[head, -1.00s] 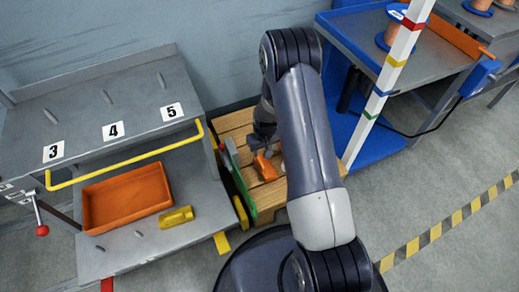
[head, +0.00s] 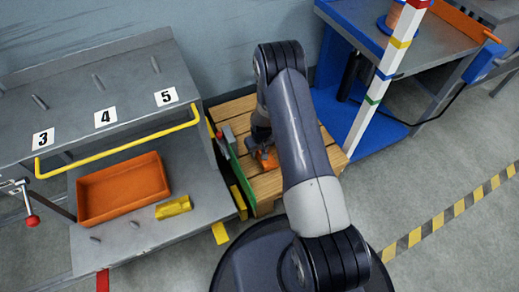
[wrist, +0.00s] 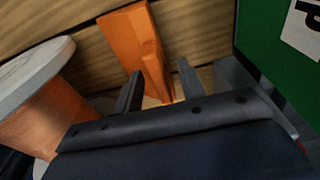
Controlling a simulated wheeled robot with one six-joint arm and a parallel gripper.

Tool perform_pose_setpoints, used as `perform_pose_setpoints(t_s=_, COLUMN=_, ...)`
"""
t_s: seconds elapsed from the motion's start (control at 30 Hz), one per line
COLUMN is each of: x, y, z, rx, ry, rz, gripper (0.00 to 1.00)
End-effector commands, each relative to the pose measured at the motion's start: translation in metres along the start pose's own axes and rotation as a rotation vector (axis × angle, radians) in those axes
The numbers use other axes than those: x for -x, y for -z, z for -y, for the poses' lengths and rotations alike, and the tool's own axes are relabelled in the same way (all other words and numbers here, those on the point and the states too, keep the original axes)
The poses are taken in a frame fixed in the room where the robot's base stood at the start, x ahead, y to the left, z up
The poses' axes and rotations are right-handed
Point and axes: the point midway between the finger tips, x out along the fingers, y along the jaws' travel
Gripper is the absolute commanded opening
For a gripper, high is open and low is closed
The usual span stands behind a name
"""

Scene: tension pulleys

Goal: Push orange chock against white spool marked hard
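The orange chock (wrist: 146,50) lies on the wooden slats, and it also shows in the head view (head: 268,159). My gripper (wrist: 160,88) is open, its two fingers apart, with the chock's near narrow end between or just beyond them. Gaps show beside the chock, so I see no grip on it. A spool with a white flange (wrist: 36,62) and copper-orange winding (wrist: 42,115) stands left of my gripper in the wrist view, apart from the chock. No marking on the spool is readable. In the head view my gripper (head: 262,146) is over the pallet and my arm hides the spool.
A green board (wrist: 285,50) with a white label, partly cut off, stands close on the right in the wrist view. The wooden pallet (head: 236,112) sits between a grey bench (head: 212,200) and a blue stand (head: 385,132). A striped post (head: 384,80) rises beside the pallet.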

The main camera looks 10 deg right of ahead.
Motion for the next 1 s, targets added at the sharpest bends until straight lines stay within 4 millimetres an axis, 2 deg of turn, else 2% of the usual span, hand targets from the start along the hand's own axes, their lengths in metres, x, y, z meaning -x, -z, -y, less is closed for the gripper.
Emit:
perform_pose_setpoints(t_s=0.1, x=0.0002, y=0.0000, z=0.0000, rx=0.000, ry=0.000, rz=0.000, gripper=0.37)
perform_pose_setpoints(t_s=0.57, x=0.0001, y=-0.0002, z=0.0001, rx=0.000, ry=0.000, rz=0.000, gripper=0.00)
perform_pose_setpoints(t_s=1.0, x=-0.0003, y=-0.0005, z=-0.0006, rx=0.000, ry=0.000, rz=0.001, gripper=0.00)
